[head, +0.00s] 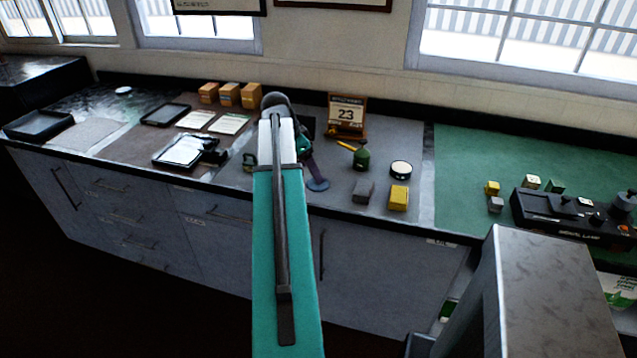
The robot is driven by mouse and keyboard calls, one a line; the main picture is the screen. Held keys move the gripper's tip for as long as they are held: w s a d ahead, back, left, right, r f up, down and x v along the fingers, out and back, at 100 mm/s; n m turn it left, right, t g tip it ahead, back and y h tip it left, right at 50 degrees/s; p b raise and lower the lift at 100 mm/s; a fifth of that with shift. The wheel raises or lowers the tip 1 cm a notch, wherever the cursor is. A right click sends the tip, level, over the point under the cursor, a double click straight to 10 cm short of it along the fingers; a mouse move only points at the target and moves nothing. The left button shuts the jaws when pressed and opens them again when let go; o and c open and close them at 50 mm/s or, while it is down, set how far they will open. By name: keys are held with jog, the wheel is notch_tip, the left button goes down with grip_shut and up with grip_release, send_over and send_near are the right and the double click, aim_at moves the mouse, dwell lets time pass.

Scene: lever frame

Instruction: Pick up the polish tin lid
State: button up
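A small round tin (401,169) with a pale top and dark rim sits on the grey mat, right of my arm. I cannot tell whether that top is the polish tin lid. A flat blue-grey disc (317,184) shows just right of my arm, below the wrist. A small pale disc (123,90) lies at the far left of the counter. My gripper (308,167) is over the grey mat, left of the round tin and apart from it. My arm partly hides it, and its fingers are too small and dark to read.
A yellow block (399,197) and a grey block (363,191) stand before the tin. Trays, cards and wooden boxes (229,95) are left; a black device (572,213) sits on the green mat right.

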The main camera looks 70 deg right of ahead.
jog(key=shift+f, duration=0.1)
dwell(0.3)
jog(key=shift+p+x, duration=0.8)
jog(key=shift+x, duration=1.75)
jog(key=shift+s+d, duration=0.1)
jog(key=shift+d, duration=0.05)
jog(key=c, duration=1.4)
jog(key=shift+c, duration=0.2)
